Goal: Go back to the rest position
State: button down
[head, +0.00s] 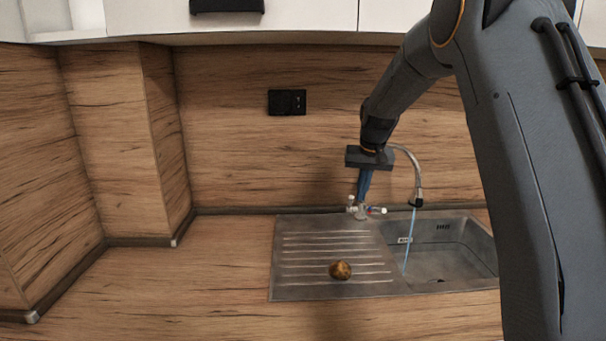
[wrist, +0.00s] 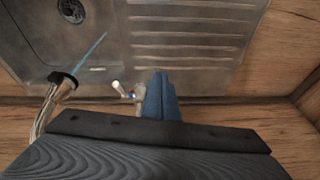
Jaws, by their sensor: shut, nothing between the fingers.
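My gripper (head: 364,190) hangs pointing down in front of the splashback, just above the tap base in the head view. Its blue fingers are shut together with nothing between them. In the wrist view the shut fingers of my gripper (wrist: 161,80) show beside the tap handles (wrist: 124,91). The tap (head: 417,180) has a curved metal spout, and a thin blue stream (head: 409,240) runs down from it into the sink basin (head: 447,252). I cannot tell whether the fingers touch the tap handles.
A black wall socket (head: 287,102) is on the wooden splashback. White cupboards (head: 300,15) hang above. The wooden worktop (head: 180,290) on the left is clear.

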jog(key=s+f, duration=0.4)
jog(key=s, duration=0.8)
jog(key=s+a+f+n+g+b, duration=0.1)
jog(key=s+f, duration=0.3)
jog(key=s, duration=0.9)
jog(key=s+f+g+b, duration=0.1)
jog(key=s+f, duration=0.2)
jog(key=s, duration=1)
jog(key=shift+s+a+f, duration=0.15)
jog(key=shift+f, duration=0.25)
